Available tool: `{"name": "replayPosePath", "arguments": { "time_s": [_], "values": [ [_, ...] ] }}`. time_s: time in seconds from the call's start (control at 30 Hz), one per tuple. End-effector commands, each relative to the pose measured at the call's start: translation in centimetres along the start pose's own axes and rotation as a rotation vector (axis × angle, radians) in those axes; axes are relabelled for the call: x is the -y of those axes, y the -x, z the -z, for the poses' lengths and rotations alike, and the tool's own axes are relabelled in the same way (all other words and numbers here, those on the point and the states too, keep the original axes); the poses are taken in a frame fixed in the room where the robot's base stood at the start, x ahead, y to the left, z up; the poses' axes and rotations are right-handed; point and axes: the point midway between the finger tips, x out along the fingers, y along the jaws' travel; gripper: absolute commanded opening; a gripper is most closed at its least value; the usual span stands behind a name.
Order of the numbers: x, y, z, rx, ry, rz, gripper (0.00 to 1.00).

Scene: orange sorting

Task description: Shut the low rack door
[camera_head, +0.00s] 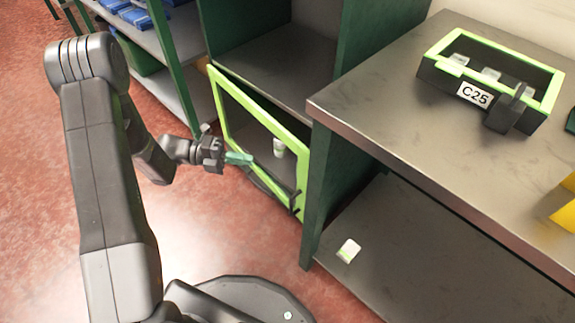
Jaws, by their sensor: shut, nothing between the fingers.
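The low rack door (256,106) has a bright green frame around a see-through panel and stands at the front of the low compartment of the dark green rack. It looks nearly in line with the rack front; I cannot tell whether it is fully shut or slightly ajar. A dark handle (295,203) is at its lower right. My gripper (240,158) is shut and empty, with teal fingertips pointing right toward the door panel. The fingers overlap the panel in the picture; whether they touch it is unclear.
A white item (279,148) shows through the door panel. A metal bench (390,110) on the right holds a black and green crate (440,78) labelled C25. A small white and green box (348,250) sits on its lower shelf.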

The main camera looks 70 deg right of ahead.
Motion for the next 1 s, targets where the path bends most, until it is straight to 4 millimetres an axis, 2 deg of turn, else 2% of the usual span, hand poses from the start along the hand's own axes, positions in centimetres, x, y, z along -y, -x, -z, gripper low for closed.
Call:
{"name": "replayPosePath", "arguments": {
  "time_s": [0.1,0.23,0.77,1.0],
  "values": [
    [-0.3,0.9,-0.2,0.022,0.006,0.053,0.00],
    [0.0,0.2,-0.3,0.023,0.006,0.064,0.00],
    [0.4,-9.4,-0.4,0.020,0.006,0.061,0.00],
    [0.5,-11.3,-2.9,0.023,0.004,0.060,0.00]
  ]
}}
